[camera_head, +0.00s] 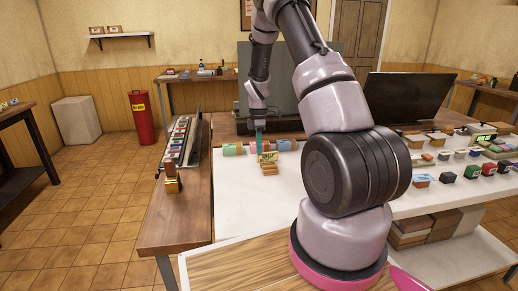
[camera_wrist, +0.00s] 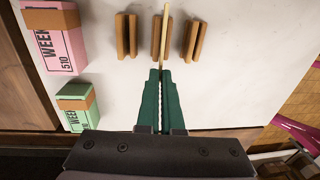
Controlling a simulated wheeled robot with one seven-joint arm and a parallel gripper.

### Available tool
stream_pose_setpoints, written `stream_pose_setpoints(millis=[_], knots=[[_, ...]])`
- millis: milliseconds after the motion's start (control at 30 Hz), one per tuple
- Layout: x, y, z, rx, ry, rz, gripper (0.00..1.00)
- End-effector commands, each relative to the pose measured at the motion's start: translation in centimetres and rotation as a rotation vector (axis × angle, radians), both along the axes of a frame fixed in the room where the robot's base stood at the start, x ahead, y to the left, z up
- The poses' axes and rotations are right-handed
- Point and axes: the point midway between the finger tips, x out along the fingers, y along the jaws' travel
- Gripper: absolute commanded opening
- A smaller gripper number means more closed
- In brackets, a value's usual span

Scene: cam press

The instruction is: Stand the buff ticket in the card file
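The buff ticket (camera_wrist: 166,32) shows edge-on as a thin pale strip in the wrist view. In the head view its printed face (camera_head: 269,156) shows above small brown wooden blocks. My gripper (camera_wrist: 161,72) has green fingers closed together on the ticket's near end; it also shows in the head view (camera_head: 259,142). The brown wooden holders, which look like the card file (camera_head: 270,169), appear as several upright pieces (camera_wrist: 126,36) on the white surface in the wrist view. The ticket lines up with the middle pair. I cannot tell whether its lower edge is within the slot.
A pink block (camera_wrist: 62,45) and a green block (camera_wrist: 76,105), both marked WEEK 510, stand left of the holders in the wrist view. A brass-coloured object (camera_head: 172,180) stands on the wooden table at left. The white surface in front of the holders is clear.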

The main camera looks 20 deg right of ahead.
Motion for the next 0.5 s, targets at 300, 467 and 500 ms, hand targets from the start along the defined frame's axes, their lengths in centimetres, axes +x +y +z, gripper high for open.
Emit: stream_pose_setpoints(millis=[300, 467, 500], knots=[[-0.05, 0.01, -0.32, 0.0, 0.001, -0.001, 0.0], [-0.09, 0.04, -0.61, 0.0, 0.001, -0.001, 0.0], [-0.09, 0.04, -0.66, 0.0, 0.001, -0.001, 0.0]])
